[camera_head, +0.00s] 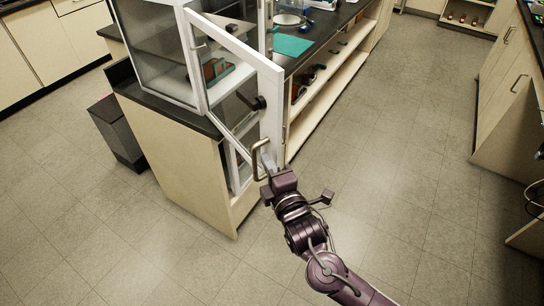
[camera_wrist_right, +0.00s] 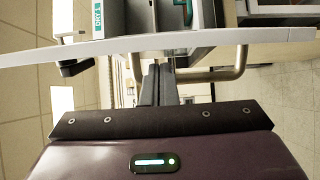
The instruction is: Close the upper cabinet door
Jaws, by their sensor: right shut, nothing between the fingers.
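The upper cabinet (camera_head: 158,55) is a white-framed, glass-sided case on the dark bench top. Its glass door, with a thick white frame (camera_head: 235,46), stands open and swung out past the bench edge. A metal bar handle (camera_head: 261,158) is at the door's lower free corner; it also shows in the right wrist view (camera_wrist_right: 222,73). My right gripper (camera_head: 267,165) is at that handle with its fingers shut and nothing between them. In the right wrist view the fingers (camera_wrist_right: 158,80) point at the door beside the handle; whether they touch is unclear. My left gripper is out of view.
Green-and-brown items (camera_head: 217,70) stand inside the cabinet. An open-shelved bench (camera_head: 325,95) runs behind the door. A dark bin (camera_head: 117,133) stands on the left. The tiled floor (camera_head: 400,160) at right is clear.

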